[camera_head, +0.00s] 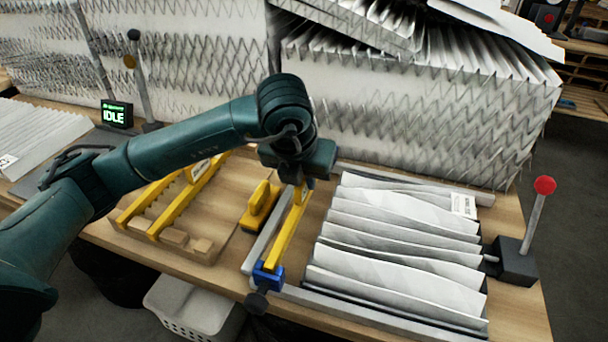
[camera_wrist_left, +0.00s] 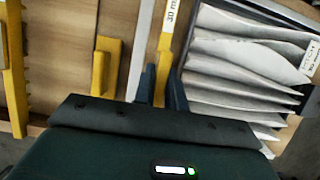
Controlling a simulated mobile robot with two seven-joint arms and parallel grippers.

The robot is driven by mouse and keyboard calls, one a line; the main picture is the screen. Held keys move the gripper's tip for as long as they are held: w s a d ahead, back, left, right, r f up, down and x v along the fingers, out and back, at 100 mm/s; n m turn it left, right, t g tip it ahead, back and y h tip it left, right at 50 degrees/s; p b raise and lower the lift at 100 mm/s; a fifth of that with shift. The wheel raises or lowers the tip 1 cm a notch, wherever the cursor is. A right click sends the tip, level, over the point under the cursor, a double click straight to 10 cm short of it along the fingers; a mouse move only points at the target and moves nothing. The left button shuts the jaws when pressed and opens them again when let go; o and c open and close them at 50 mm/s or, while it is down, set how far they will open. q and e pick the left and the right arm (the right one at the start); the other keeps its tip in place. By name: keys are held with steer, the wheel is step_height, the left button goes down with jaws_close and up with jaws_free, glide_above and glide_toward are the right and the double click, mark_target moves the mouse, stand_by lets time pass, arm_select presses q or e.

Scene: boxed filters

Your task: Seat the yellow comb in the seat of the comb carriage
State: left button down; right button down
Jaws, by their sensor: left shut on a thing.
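The yellow comb (camera_head: 288,232) is a long narrow yellow bar lying lengthwise beside the pleated filter. My left gripper (camera_head: 299,183) points down and is shut on it toward its far part. In the left wrist view the comb (camera_wrist_left: 166,45) runs up between the fingers (camera_wrist_left: 161,92) and carries a white label. The near end of the comb meets a blue block (camera_head: 268,275) with a black knob, apparently part of the comb carriage. I cannot tell whether the comb is down in the seat. The gripper and arm hide its far end. My right gripper is not in view.
A grey rail (camera_head: 262,245) runs left of the comb. A yellow handled block (camera_head: 261,206) lies beside it. A wooden rack (camera_head: 195,243) with yellow toothed bars stands left. The white pleated filter (camera_head: 395,250) is right, with a red-knobbed lever (camera_head: 538,205) beyond. Large filters wall the back.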

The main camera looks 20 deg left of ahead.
arm_select(q)
steer(key=shift+f, duration=0.2)
steer(key=c, duration=1.5)
jaws_free()
steer(key=shift+r, duration=0.1)
steer(key=shift+o, duration=0.2)
steer(key=shift+r, duration=0.1)
steer(key=v, duration=1.2)
steer(key=shift+b, duration=0.4)
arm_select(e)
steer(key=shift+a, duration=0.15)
arm_select(q)
steer(key=shift+s, duration=0.1)
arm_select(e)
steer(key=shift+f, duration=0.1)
